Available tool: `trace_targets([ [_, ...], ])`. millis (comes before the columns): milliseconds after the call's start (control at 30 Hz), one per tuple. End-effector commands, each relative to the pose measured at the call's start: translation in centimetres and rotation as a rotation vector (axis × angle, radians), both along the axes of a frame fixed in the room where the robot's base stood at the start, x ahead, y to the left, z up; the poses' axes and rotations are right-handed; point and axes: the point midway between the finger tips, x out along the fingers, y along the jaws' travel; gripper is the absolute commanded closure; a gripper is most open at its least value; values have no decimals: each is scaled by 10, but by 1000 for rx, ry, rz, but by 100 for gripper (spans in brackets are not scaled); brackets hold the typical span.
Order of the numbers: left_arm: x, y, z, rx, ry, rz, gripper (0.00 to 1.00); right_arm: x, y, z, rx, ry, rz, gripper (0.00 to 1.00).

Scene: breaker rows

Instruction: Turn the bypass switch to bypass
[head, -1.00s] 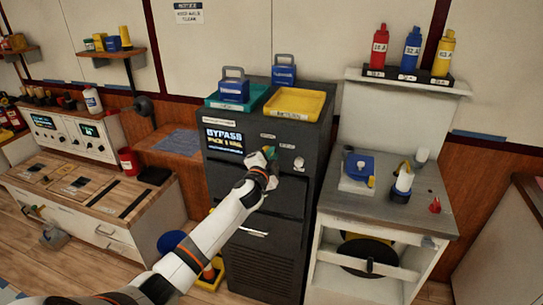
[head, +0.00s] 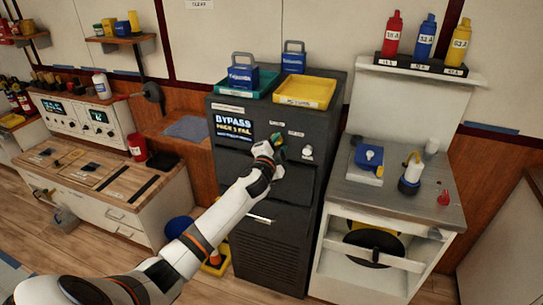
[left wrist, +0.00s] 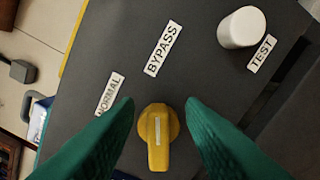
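The bypass switch is a yellow knob (left wrist: 158,150) with a white line, on the dark cabinet panel in the left wrist view. Its white line points up the picture towards the BYPASS label (left wrist: 163,48); the NORMAL label (left wrist: 110,95) is to the upper left. My left gripper (left wrist: 160,112) is open, its green fingers on either side of the knob, with gaps visible. In the head view my left gripper (head: 279,146) is at the cabinet front (head: 235,175) and hides the knob. The cabinet's screen (head: 233,128) reads BYPASS and a smaller line. My right gripper is not in view.
A white round knob (left wrist: 241,27) sits by the TEST label (left wrist: 262,53). A yellow tray (head: 303,91) and blue boxes stand on the cabinet. A metal-topped bench (head: 420,200) stands to the right, a wooden worktop (head: 95,180) to the left.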

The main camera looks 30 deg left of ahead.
Motion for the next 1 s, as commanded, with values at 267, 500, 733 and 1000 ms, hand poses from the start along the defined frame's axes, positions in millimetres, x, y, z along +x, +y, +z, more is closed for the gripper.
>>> trace_targets([
  [267, -44, -10, -3, 0, 2, -2, 64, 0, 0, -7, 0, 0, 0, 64],
  [500, -85, -19, -4, -1, 4, 0, 64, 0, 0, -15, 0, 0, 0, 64],
  [733, -108, -24, -3, -1, 4, 1, 64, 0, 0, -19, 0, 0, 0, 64],
  [1000, -111, -25, -2, 0, 5, 2, 64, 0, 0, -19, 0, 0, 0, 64],
])
